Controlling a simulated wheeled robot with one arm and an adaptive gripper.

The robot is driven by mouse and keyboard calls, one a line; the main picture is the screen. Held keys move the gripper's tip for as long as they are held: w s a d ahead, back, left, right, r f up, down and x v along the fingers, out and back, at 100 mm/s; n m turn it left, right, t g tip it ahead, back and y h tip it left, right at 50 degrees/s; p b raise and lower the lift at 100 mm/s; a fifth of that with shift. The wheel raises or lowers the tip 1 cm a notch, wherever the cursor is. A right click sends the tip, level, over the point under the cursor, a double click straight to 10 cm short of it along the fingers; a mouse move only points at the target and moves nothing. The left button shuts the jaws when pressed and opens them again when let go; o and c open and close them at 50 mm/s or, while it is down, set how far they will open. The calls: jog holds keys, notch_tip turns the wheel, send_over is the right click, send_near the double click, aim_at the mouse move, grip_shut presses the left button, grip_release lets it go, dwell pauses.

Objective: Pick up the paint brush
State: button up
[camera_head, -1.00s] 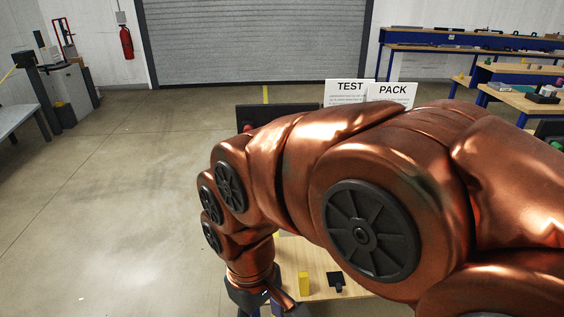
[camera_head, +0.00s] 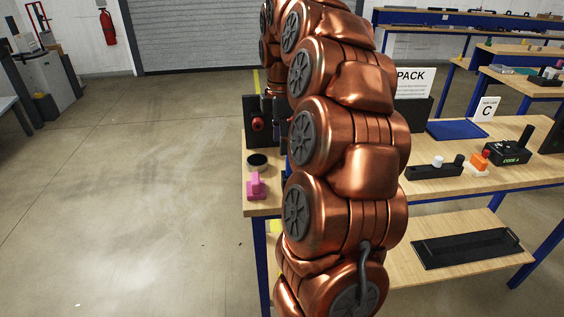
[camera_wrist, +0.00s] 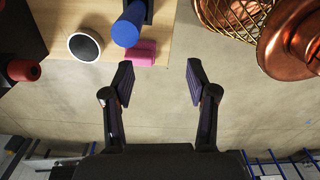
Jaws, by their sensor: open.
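I cannot make out a paint brush for certain in either view. My gripper (camera_wrist: 159,78) is open and empty in the wrist view, with bare floor showing between its fingers. Beyond the left finger, at the table edge, are a pink block-like piece (camera_wrist: 134,52) and a blue cylinder (camera_wrist: 127,27) partly over it. In the head view, the pink piece (camera_head: 256,186) lies on the near left end of the table (camera_head: 262,207). My arm hides the table behind it and most of my gripper.
A dark round disc (camera_head: 257,160) with a pale rim in the wrist view and a red knob (camera_head: 258,124) are near the pink piece. A PACK sign (camera_head: 413,82), blue mat (camera_head: 457,130) and orange piece (camera_head: 479,161) are to the right. Floor on the left is clear.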

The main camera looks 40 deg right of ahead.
jog(key=shift+n, duration=0.3)
jog(key=d, duration=0.1)
jog(key=d+f+b, duration=0.1)
jog(key=w+d, duration=0.1)
jog(key=shift+d+f, duration=0.15)
jog(key=shift+d, duration=0.25)
jog(key=shift+d+f+b, duration=0.3)
jog(key=shift+f+b, duration=0.4)
jog(key=shift+b, duration=0.05)
jog(key=shift+w+f+p, duration=0.1)
jog(key=shift+f+p, duration=0.85)
jog(key=shift+f, duration=2.8)
grip_shut()
